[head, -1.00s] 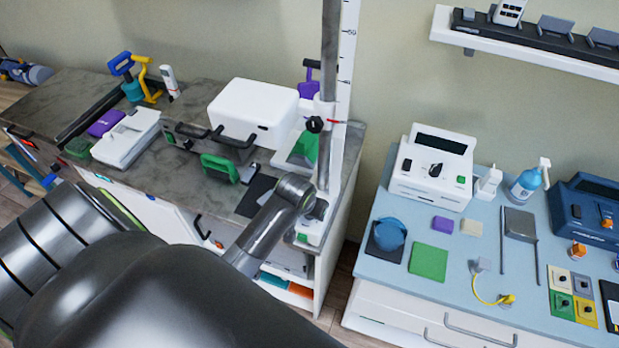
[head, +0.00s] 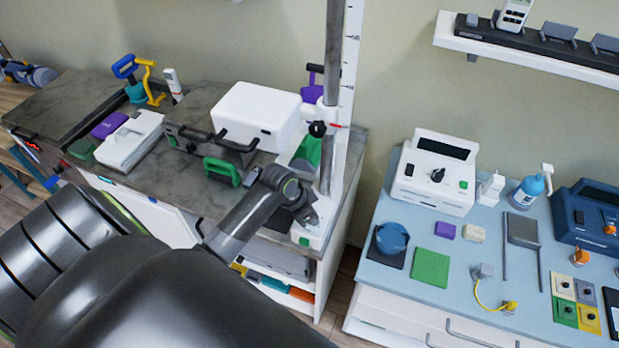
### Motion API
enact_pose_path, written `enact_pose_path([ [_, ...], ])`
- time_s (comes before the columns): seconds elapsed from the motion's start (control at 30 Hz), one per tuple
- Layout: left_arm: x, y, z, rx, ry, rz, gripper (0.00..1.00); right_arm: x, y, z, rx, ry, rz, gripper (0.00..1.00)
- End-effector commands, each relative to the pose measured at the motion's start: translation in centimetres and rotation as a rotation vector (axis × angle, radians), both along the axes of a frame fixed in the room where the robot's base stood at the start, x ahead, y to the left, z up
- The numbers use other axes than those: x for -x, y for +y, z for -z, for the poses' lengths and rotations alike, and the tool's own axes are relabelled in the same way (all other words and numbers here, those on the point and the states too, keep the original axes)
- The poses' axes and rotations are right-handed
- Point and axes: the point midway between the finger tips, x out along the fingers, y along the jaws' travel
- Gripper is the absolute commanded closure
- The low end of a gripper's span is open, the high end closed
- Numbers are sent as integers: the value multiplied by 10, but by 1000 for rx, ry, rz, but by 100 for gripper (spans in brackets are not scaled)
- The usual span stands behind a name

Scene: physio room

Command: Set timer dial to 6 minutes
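A white device (head: 437,180) stands at the back left of the blue-topped cabinet, with a dark display, a black dial (head: 438,175) and a green button on its front. A navy device (head: 589,215) at the right edge has a dark display and an orange knob (head: 607,229). I cannot tell which of these is the timer dial, and the settings are too small to read. A grey arm of mine reaches up over the front of the left counter, ending near the measuring post's base.
Left of the gap, a stone-topped counter (head: 140,200) carries a white box (head: 257,117), a green handle (head: 222,170) and a tall post (head: 333,100). The blue cabinet top holds a green square (head: 430,267), a blue round item (head: 391,238) and a spray bottle (head: 527,190).

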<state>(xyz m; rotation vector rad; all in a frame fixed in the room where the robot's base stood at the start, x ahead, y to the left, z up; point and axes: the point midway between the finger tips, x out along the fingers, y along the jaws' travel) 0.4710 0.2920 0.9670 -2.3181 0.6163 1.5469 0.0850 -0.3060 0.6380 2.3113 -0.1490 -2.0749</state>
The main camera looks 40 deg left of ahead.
Motion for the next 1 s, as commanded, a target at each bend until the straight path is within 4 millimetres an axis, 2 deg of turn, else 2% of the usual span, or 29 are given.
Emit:
enact_pose_path([
  [0.57, -1, -1, 0, 2, -2, 30, 95, 0, 2, 0, -2, 0, 1, 0],
  [0.6, -1, -1, 0, 2, -2, 30, 67, 0, 2, 0, -2, 0, 1, 0],
  [0.73, -1, 0, 0, 2, -1, 30, 50, 0, 2, 0, -2, 0, 1, 0],
  [1.0, 0, 0, 0, 1, 0, 30, 50, 0, 1, 0, -2, 0, 1, 0],
])
